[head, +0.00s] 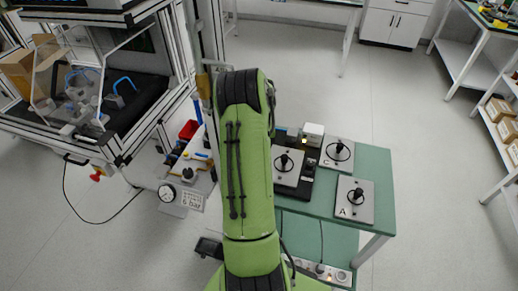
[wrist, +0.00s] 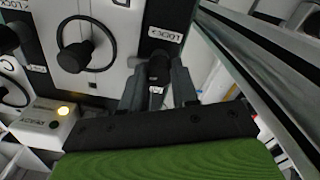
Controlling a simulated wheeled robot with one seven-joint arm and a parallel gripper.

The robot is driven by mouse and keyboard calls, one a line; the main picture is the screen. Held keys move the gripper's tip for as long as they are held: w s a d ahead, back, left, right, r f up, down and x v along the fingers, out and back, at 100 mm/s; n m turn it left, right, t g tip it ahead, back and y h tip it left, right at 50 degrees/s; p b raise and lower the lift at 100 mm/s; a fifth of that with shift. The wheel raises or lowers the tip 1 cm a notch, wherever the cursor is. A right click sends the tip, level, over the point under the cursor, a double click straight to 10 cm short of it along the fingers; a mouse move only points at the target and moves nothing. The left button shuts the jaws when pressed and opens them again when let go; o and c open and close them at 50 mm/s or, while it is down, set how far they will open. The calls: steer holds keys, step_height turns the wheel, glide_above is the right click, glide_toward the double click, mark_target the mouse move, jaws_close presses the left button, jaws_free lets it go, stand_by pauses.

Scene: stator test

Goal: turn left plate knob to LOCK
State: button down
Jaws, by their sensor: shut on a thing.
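In the wrist view my gripper (wrist: 157,84) has its two dark fingers on either side of a black plate knob (wrist: 158,68) and is shut on it. In the head view my green arm hides the gripper and this knob.
Another plate with a black knob (wrist: 75,56) inside a ring stands beside, near a box with a lit yellow lamp (wrist: 63,110). In the head view, plate A (head: 355,210) and plate C (head: 337,164) lie on the green table (head: 378,172). A metal frame rail (wrist: 262,72) runs close on the right.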

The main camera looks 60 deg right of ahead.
steer(key=shift+m, duration=0.6)
steer(key=c, duration=0.8)
jaws_free()
steer(key=shift+c, duration=0.2)
step_height(320, 180, up, 16)
steer(key=p, duration=0.3)
steer(key=shift+f, duration=0.15)
